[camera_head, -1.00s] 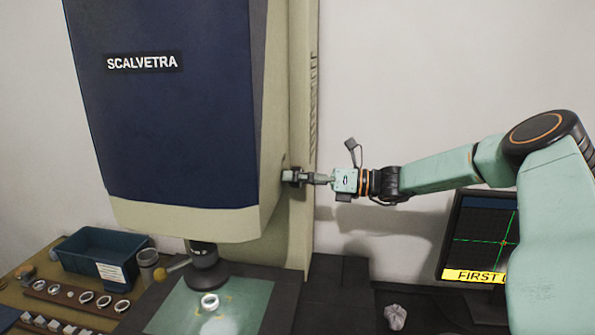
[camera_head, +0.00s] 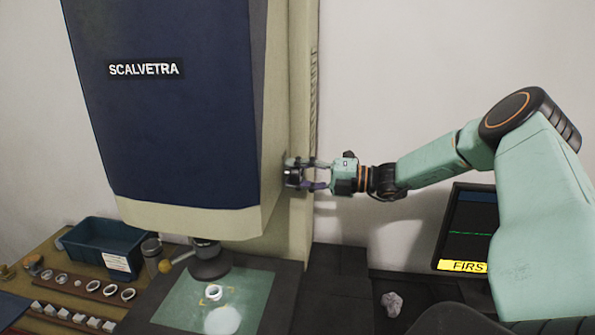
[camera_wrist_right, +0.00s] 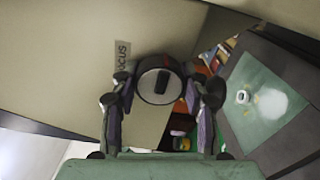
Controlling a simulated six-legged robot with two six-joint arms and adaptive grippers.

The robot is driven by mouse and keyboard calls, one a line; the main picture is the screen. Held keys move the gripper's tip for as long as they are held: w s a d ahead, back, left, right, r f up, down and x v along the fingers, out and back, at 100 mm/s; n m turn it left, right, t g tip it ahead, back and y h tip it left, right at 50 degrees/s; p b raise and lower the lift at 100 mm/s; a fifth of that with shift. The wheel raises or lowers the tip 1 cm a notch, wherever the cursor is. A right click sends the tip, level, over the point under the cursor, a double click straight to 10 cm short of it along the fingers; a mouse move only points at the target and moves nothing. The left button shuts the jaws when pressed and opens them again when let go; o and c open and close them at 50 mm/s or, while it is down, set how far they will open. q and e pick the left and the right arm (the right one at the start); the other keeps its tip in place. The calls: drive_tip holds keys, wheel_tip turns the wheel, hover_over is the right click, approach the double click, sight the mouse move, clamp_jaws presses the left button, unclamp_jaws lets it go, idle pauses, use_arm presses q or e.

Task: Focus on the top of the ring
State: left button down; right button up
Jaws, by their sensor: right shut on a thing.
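The ring (camera_head: 213,293) is a small pale metal ring on the green-lit stage (camera_head: 257,294), below the lens of the tall blue and cream measuring machine (camera_head: 180,110). It also shows in the right wrist view (camera_wrist_right: 242,97). A dark round focus knob (camera_wrist_right: 160,78) sits on the machine's side, beside a "FOCUS" label (camera_wrist_right: 122,58). My right gripper (camera_head: 291,174) is shut on this knob, one finger on each side. In the head view the fingers partly hide the knob. My left gripper is not in view.
A monitor (camera_head: 468,228) at the right shows a green line and a yellow banner. A blue bin (camera_head: 85,243), several rings on a wooden rack and a row of small blocks stand at the left.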

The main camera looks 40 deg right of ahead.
drive_tip(key=shift+s+a+f+m, duration=0.15)
drive_tip(key=shift+f+m, duration=0.1)
drive_tip(key=shift+m, duration=0.65)
drive_tip(key=o, duration=1.1)
drive_tip(key=shift+r, duration=0.15)
drive_tip(key=shift+o, duration=0.3)
drive_tip(key=shift+r, duration=0.1)
